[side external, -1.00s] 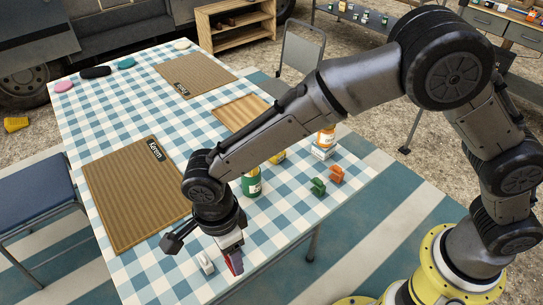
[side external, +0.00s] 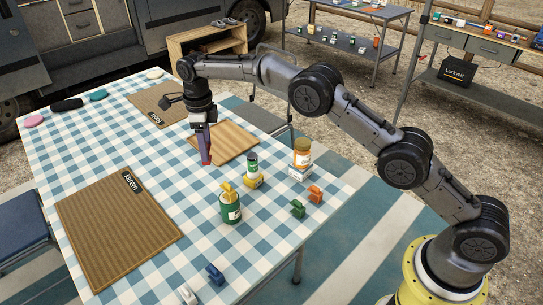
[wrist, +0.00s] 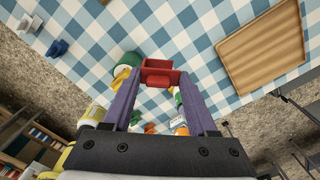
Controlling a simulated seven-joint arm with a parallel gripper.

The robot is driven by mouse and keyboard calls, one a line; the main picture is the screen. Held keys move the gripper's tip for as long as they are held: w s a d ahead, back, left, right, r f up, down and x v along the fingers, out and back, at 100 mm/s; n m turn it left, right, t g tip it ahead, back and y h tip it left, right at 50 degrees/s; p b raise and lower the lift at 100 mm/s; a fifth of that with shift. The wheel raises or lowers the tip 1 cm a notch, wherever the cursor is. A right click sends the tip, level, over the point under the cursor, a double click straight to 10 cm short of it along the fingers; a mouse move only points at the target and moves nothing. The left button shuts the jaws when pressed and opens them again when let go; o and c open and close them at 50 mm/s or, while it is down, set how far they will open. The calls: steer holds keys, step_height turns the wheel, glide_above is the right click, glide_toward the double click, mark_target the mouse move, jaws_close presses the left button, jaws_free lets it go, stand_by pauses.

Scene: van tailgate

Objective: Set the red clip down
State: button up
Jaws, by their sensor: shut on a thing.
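The red clip (wrist: 160,74) is between the fingertips of my gripper (wrist: 158,82) in the wrist view. My gripper (side external: 205,158) is shut on it and points down. In the side external view the red clip (side external: 206,160) shows low under the fingers, just left of the small wooden board (side external: 232,138), over the checked tablecloth (side external: 160,155). I cannot tell whether the clip touches the cloth. The fingers partly hide it.
A green can (side external: 230,211) with a yellow clip on it, stacked containers (side external: 301,158), a green clip (side external: 298,209) and an orange clip (side external: 315,194) stand to the right. A blue clip (side external: 214,274) and white clip (side external: 187,294) lie in front. Cloth left of my gripper is clear.

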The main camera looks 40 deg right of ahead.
steer(key=w+d+f+m, duration=0.2)
steer(key=d+f+m, duration=0.1)
steer(key=d, duration=1.1)
steer(key=w+d+f+m, duration=0.15)
steer(key=d+f, duration=0.25)
steer(key=d, duration=0.9)
steer(key=shift+m, duration=0.35)
steer(key=shift+s+d+f, duration=0.1)
steer(key=shift+d+f, duration=0.05)
steer(key=shift+f, duration=2.25)
steer(key=shift+s+d+f, duration=0.1)
steer(key=shift+d+f, duration=0.05)
steer(key=shift+f, duration=2.2)
steer(key=shift+f, duration=0.1)
steer(key=o, duration=1.3)
